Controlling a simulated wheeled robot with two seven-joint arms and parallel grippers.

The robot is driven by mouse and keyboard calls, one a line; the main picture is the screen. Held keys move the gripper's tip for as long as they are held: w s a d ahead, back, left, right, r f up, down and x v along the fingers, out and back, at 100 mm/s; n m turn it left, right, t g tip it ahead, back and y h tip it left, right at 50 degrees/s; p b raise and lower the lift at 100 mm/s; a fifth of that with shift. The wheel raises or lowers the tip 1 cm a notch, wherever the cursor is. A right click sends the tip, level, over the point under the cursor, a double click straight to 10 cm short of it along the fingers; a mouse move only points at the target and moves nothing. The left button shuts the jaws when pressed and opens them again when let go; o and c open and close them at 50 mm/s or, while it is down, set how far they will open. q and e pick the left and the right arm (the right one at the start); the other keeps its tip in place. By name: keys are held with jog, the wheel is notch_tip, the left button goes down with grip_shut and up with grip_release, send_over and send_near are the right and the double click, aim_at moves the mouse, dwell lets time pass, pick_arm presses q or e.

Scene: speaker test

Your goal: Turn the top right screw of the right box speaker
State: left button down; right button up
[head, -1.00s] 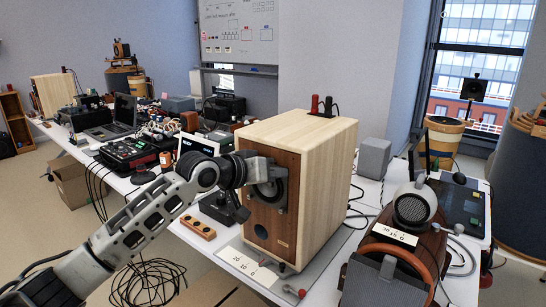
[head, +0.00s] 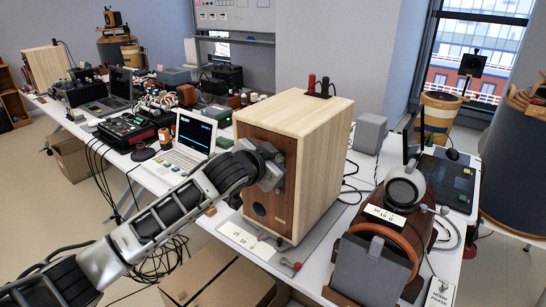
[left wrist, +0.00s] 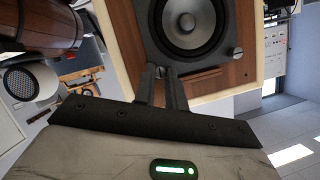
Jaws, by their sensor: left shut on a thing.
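The right box speaker (head: 325,170), a pale wooden cabinet with a brown front panel, stands on the table in the middle of the head view. My left gripper (head: 278,174) is at the upper part of that panel and covers most of the driver. In the left wrist view the speaker is turned around, with its grey driver plate (left wrist: 152,38) at the top. The shut fingers (left wrist: 164,74) meet a plate corner, and the screw held there is hidden between them. Another screw (left wrist: 234,52) shows at a neighbouring corner, clear of the fingers. My right gripper is not in view.

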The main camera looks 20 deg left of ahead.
pick_arm(q)
jog(key=shift+d+m, duration=0.1)
jog(key=shift+m, duration=0.3)
jog(key=shift+y, duration=0.3)
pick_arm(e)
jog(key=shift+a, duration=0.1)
pick_arm(q)
jog(key=c, duration=1.7)
grip_release()
jog(key=v, duration=0.5)
jog(key=b+v, duration=0.1)
jog(key=v, duration=1)
jog(key=shift+f+b, duration=0.3)
jog(key=shift+b, duration=0.05)
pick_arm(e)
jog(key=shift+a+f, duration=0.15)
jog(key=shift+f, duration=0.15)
